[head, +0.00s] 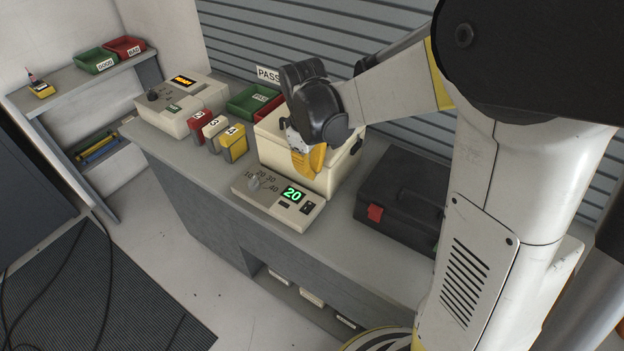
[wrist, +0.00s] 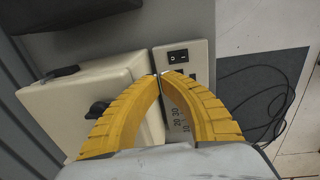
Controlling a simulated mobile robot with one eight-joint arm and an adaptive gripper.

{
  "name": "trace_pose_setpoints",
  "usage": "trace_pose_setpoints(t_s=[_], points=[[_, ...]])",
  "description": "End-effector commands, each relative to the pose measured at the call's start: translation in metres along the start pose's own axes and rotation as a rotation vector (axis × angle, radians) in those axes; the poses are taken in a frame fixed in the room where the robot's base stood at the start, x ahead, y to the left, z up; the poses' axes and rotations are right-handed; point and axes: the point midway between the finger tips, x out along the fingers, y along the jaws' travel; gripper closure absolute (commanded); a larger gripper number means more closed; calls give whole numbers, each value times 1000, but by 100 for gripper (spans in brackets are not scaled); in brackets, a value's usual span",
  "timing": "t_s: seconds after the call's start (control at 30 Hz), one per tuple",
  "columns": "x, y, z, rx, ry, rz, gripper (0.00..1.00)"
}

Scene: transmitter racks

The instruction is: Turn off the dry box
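The dry box looks to be the cream lidded box (head: 330,172) on the bench, with a control panel (head: 262,208) in front of it. The panel has a dial (head: 254,183) marked 10 to 40, a lit green display (head: 293,194) reading 20, and a black rocker switch (head: 307,207). The switch also shows in the wrist view (wrist: 178,57), just beyond my fingertips. My gripper (head: 309,162) is above the panel's back edge, against the box's front in the picture. Its yellow fingers (wrist: 160,74) converge at the tips, shut and empty. They hide the panel's display in the wrist view.
A black case (head: 405,205) with a red latch stands right of the box. Red, white and yellow numbered bins (head: 214,130), a green tray (head: 250,103) and another instrument (head: 180,98) stand to the left. Open floor lies in front of the bench.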

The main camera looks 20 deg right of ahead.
Motion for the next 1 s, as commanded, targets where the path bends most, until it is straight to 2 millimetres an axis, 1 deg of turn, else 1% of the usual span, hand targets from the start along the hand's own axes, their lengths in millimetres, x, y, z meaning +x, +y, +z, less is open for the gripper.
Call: trace_pose_setpoints(t_s=[0.03,0.1,0.2,0.3,0.47,0.9,1.0], points=[[-14,3,0,0,0,0,100],[-27,6,0,0,0,0,100],[-42,9,0,0,0,0,100],[-51,12,0,-1,0,0,100],[-57,13,0,-1,0,0,100],[-56,13,0,0,0,0,100],[-59,11,2,11,10,5,100]])
